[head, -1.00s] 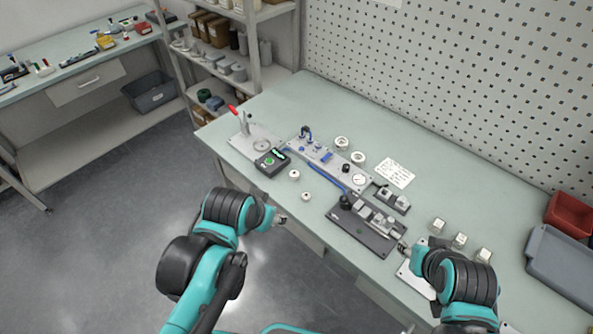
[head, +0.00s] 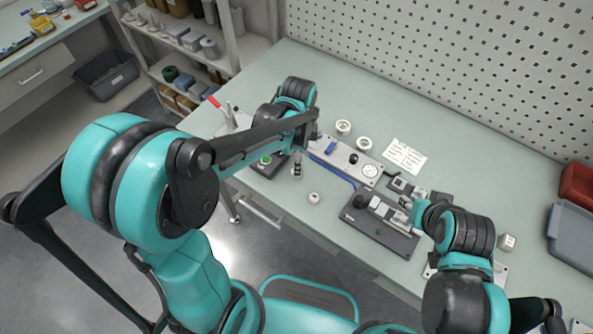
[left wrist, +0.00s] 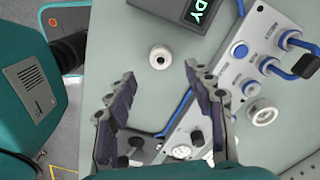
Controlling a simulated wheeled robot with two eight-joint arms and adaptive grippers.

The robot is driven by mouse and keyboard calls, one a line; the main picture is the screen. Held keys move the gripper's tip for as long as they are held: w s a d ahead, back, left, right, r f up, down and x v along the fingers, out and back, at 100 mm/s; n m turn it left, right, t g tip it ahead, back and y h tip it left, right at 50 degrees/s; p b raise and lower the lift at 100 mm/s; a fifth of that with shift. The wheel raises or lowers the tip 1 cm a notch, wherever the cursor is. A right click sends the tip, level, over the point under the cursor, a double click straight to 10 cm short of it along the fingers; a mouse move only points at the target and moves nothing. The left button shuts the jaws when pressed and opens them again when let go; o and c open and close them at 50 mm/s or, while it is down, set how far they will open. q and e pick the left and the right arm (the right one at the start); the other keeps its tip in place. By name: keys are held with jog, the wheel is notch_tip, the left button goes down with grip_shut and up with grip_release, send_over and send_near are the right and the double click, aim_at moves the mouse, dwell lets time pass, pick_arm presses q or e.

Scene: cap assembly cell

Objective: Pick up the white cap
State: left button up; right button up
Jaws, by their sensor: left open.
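A small round white cap (left wrist: 160,56) with a hole in its middle lies on the bench in the left wrist view. It appears just beyond the tips of my left gripper (left wrist: 160,72), between its two spread fingers. In the head view my left gripper (head: 297,168) points down over the bench beside the status box; it hides the spot beneath it. The gripper is open and empty.
The status box (head: 267,163) and the grey plate (head: 345,160) with blue parts border the cap. The dark fixture (head: 378,232) is to the right. The bench's near edge is close.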

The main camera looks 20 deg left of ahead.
pick_arm(q)
jog(key=f, duration=0.1)
jog(key=f+b, duration=0.1)
jog(key=f, duration=0.1)
jog(key=f+b, duration=0.1)
jog(key=f, duration=0.1)
jog(key=shift+a+f, duration=0.1)
jog(key=shift+a, duration=0.25)
jog(key=c, duration=0.8)
